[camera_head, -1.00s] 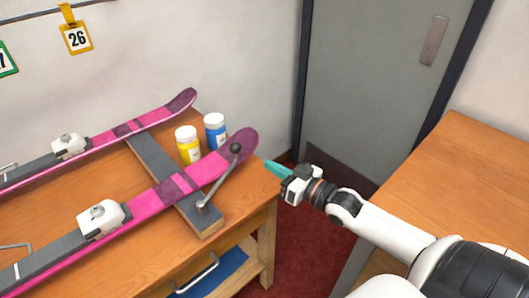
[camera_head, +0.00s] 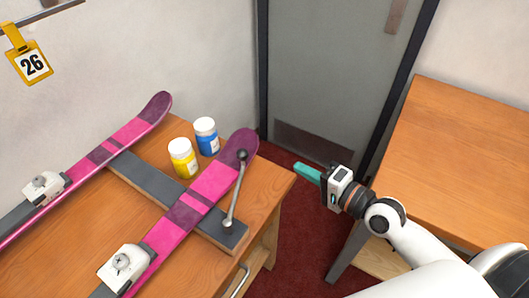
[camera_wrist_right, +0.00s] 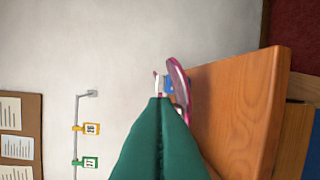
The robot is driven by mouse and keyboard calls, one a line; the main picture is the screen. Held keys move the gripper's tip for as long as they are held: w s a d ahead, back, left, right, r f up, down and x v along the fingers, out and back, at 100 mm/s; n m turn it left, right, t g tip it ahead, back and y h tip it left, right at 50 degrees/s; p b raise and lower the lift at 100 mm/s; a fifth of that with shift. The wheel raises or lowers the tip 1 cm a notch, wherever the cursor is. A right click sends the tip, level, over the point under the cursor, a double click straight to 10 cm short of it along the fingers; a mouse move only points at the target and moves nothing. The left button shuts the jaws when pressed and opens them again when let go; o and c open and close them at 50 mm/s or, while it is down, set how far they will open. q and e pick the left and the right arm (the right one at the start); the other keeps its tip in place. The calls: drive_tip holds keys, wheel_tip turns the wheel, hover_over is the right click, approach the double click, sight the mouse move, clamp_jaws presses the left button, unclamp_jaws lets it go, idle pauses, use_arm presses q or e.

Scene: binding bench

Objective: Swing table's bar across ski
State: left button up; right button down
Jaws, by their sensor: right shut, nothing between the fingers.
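Two pink skis lie on the wooden bench. The nearer ski (camera_head: 213,181) has its dark tip toward the door, and the farther ski (camera_head: 130,131) lies to its left. A dark grey support (camera_head: 153,182) runs under both. The metal bar (camera_head: 236,190) with a dark ball knob (camera_head: 242,155) is pivoted near the support's right end, its knob over the nearer ski's tip. My right gripper (camera_head: 308,174), with green fingers, is shut and empty, in the air right of the bench and apart from the bar. Its fingers show in the right wrist view (camera_wrist_right: 160,130). My left gripper is not visible.
A yellow jar (camera_head: 183,160) and a blue jar (camera_head: 207,138) stand between the ski tips. Another wooden table (camera_head: 470,160) is at the right. A grey door (camera_head: 330,80) is behind. Red floor (camera_head: 300,240) shows between the tables.

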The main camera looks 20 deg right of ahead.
use_arm(q)
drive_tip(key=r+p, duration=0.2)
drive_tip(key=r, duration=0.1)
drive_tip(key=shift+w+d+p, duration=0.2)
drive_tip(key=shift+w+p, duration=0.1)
drive_tip(key=shift+p, duration=0.05)
use_arm(e)
drive_tip(key=w+a+f, duration=0.2)
drive_tip(key=w+a, duration=0.5)
drive_tip(key=w, duration=0.1)
drive_tip(key=shift+w+a, duration=0.4)
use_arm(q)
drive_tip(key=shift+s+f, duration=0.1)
